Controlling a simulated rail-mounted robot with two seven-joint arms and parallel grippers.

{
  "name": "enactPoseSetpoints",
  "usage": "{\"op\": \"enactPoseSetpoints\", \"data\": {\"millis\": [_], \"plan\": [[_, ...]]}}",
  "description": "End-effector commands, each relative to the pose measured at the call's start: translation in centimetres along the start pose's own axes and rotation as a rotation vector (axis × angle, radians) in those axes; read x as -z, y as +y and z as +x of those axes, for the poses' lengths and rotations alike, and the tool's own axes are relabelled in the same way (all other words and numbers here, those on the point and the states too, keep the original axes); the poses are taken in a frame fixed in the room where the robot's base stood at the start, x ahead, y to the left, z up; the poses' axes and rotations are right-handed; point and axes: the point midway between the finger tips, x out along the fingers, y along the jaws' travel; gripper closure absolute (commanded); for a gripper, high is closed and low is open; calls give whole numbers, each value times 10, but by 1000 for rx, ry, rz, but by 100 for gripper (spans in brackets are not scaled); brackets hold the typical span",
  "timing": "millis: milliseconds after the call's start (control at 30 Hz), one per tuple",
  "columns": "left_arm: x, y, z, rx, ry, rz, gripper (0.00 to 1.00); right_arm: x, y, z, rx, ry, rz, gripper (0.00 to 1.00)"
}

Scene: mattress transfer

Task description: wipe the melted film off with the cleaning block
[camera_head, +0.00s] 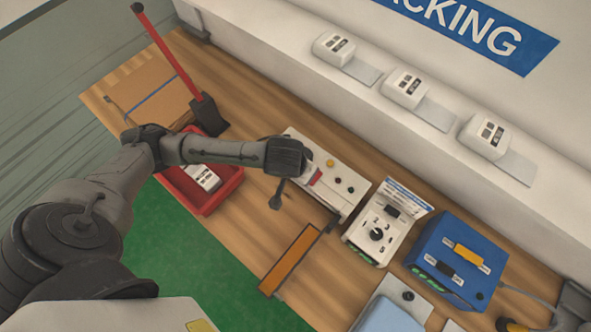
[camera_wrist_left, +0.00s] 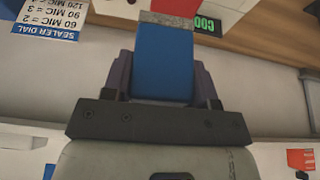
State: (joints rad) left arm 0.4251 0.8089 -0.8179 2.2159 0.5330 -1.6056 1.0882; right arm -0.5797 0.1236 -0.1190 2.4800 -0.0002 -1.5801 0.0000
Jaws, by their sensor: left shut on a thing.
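My left gripper (camera_head: 308,172) reaches in from the left, over the near edge of the white control box (camera_head: 345,195) on the bench. In the left wrist view it is shut on a blue block (camera_wrist_left: 165,65), the cleaning block, with a grey pad (camera_wrist_left: 170,19) at its far end. The block is not clearly visible in the head view, where the gripper covers it. An orange strip (camera_head: 290,260) in a dark frame lies in front of the control box. I cannot make out any melted film. My right gripper is not in view.
A white dial box (camera_head: 378,228) and a blue switch box (camera_head: 442,238) stand to the right. A red tray (camera_head: 212,207) holding a white packet, a red lever (camera_head: 165,48) and a cardboard box (camera_head: 150,97) are left. The green mat (camera_head: 190,262) is partly clear.

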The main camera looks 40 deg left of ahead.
Motion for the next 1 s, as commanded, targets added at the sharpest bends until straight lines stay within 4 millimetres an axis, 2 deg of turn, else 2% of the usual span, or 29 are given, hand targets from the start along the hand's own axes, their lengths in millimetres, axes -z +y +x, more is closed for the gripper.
{"op": "enactPoseSetpoints", "data": {"millis": [33, 133, 200, 300, 400, 600, 1000], "plan": [[-25, -6, 32, 3, -11, 7, 76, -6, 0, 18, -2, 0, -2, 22], [-52, -12, 77, -11, -14, 41, 76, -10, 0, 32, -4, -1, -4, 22], [-61, -15, 108, -27, -14, 80, 76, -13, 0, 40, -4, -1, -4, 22], [-67, -19, 144, -48, -14, 135, 76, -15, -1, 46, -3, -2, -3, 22], [-70, -22, 170, -66, -9, 179, 76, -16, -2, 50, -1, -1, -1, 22], [-75, -28, 199, -83, -3, 231, 76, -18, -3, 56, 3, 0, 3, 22], [-79, -30, 216, -89, 2, 250, 76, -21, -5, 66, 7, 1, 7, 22]]}}
